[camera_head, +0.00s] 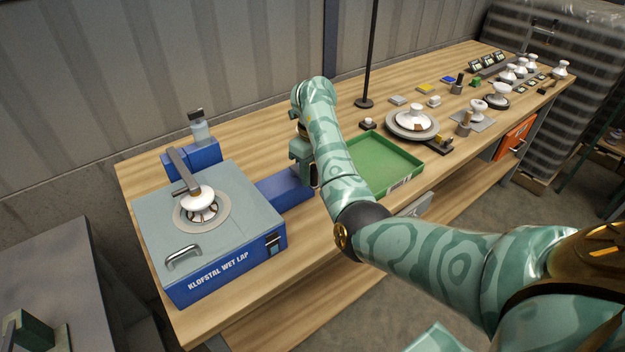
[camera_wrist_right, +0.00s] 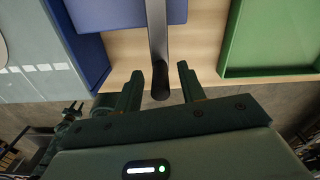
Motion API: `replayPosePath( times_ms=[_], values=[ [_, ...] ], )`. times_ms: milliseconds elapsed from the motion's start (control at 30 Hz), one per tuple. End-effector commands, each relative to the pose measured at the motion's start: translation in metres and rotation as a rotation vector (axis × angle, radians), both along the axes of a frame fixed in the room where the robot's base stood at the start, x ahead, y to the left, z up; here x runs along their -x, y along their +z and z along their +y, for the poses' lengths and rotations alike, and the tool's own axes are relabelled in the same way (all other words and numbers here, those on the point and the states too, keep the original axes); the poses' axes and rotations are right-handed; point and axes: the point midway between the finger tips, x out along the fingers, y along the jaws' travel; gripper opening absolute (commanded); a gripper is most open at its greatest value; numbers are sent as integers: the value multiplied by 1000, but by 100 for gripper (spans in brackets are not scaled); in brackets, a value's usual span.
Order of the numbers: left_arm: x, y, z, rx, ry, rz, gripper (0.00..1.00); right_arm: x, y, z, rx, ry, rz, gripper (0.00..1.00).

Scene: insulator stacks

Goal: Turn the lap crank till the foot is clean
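The blue wet lap (camera_head: 225,268) stands at the left end of the bench. A white insulator (camera_head: 197,196) sits on its round lap plate (camera_head: 224,212), under a grey hold-down arm (camera_head: 182,168). The insulator's underside is hidden. In the right wrist view, a grey crank arm (camera_wrist_right: 157,35) reaches from the lap's blue side housing (camera_wrist_right: 110,15) and ends in a black knob (camera_wrist_right: 160,88). My right gripper (camera_wrist_right: 160,82) is open, with the knob between its fingers and visible gaps on both sides. In the head view my right arm hides the crank. My left gripper is out of view.
A green tray (camera_head: 385,165) lies close to the right of my right gripper. Beyond it are a turntable with an insulator (camera_head: 413,120), a thin black post (camera_head: 367,70) and several white insulators. A steel handle (camera_head: 183,256) rises from the lap's front left.

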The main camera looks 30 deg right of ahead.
Motion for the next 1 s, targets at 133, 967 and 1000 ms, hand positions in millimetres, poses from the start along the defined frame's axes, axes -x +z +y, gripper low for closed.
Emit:
replayPosePath(
  times_ms=[133,967,1000],
  values=[
    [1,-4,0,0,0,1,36,0,-8,0,0,1,0,40],
    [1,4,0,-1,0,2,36,0,-5,-5,-1,61,1,0],
    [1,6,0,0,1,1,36,-1,-5,-7,-1,81,1,0]
  ],
)
